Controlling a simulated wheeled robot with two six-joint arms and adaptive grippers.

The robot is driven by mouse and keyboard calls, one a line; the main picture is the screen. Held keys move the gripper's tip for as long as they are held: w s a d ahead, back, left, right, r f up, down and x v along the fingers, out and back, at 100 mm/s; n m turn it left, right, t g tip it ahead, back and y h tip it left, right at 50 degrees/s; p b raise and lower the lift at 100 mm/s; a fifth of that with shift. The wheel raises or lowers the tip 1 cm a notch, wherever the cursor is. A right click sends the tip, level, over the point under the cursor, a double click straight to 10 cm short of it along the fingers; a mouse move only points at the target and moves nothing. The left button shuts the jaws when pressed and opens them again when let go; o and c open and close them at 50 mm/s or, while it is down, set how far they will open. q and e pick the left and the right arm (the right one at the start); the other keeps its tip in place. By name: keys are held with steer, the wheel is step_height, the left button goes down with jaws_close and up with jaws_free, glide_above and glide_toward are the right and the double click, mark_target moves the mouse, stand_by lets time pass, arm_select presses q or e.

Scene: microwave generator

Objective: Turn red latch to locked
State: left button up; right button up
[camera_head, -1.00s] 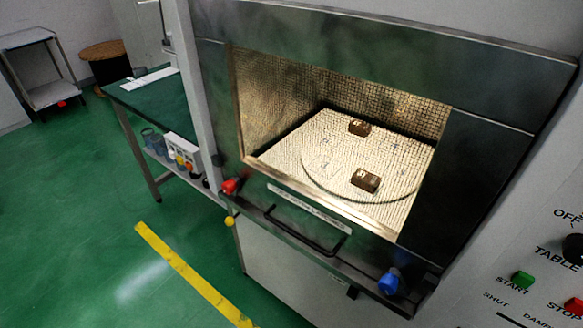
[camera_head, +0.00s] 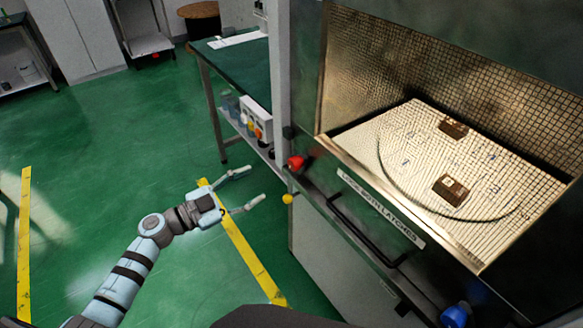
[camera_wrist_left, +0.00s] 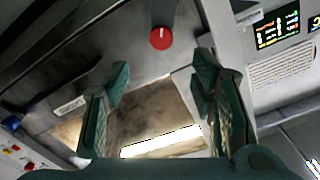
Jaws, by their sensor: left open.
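The red latch (camera_head: 296,162) is a small red knob at the left end of the dark front ledge, below the microwave chamber's window. It also shows in the left wrist view as a round red knob (camera_wrist_left: 161,38) with a small white mark, above and between the fingers. My left gripper (camera_head: 256,186) is open and empty, left of and a little below the latch, apart from it. Its two fingers also show in the left wrist view (camera_wrist_left: 160,95). My right gripper is not in view.
A blue knob (camera_head: 455,315) sits at the ledge's right end, with a black handle (camera_head: 365,230) and a label strip (camera_head: 380,208) between. A yellow ball (camera_head: 287,198) sticks out below the latch. A green-topped bench (camera_head: 232,62) stands behind. The floor on the left is clear.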

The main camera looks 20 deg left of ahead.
mark_target(291, 165)
arm_select(q)
steer(key=b+x, duration=0.2)
steer(key=x, duration=1.1)
steer(key=shift+w+a, duration=0.1)
steer(key=shift+c, duration=0.7)
steer(key=c, duration=1)
